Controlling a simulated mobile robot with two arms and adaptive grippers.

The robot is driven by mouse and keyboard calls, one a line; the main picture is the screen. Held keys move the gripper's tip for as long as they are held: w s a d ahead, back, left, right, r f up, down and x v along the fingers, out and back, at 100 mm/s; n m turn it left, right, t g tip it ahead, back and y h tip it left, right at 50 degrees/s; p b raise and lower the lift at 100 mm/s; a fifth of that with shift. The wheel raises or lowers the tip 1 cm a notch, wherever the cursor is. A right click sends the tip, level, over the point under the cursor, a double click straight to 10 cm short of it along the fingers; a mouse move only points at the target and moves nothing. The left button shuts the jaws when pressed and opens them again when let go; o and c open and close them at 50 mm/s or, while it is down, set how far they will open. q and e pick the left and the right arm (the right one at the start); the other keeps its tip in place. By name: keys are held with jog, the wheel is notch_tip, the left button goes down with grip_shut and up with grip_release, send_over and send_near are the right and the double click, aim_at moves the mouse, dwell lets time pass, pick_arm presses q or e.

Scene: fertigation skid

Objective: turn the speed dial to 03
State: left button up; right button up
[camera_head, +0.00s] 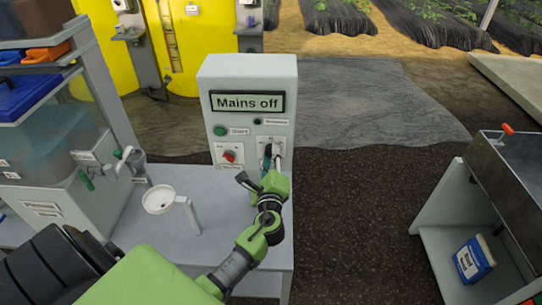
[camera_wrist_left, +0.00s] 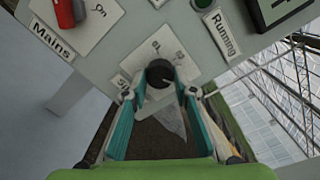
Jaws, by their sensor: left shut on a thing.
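A grey-white control box (camera_head: 247,72) stands on a light table. Its screen (camera_head: 247,102) reads "Mains off". The speed dial is a round black knob (camera_wrist_left: 160,72) on a white plate (camera_wrist_left: 150,50) low on the box's front right. It has a pale pointer mark, but the numbers around it are too small or covered to read surely. My left gripper (camera_wrist_left: 158,90) is shut on the dial, one teal pad on each side. In the head view my left gripper (camera_head: 271,166) covers most of the dial. My right gripper is out of view.
A red mains switch (camera_head: 229,156) and a green start button (camera_head: 219,131) sit left of the dial; a dark running lamp (camera_head: 257,122) is above. A grey tank unit is farther left, a metal cabinet right.

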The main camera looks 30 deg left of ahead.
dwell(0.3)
pick_arm(q)
jog(key=o, duration=1.1)
jog(key=v, duration=1.2)
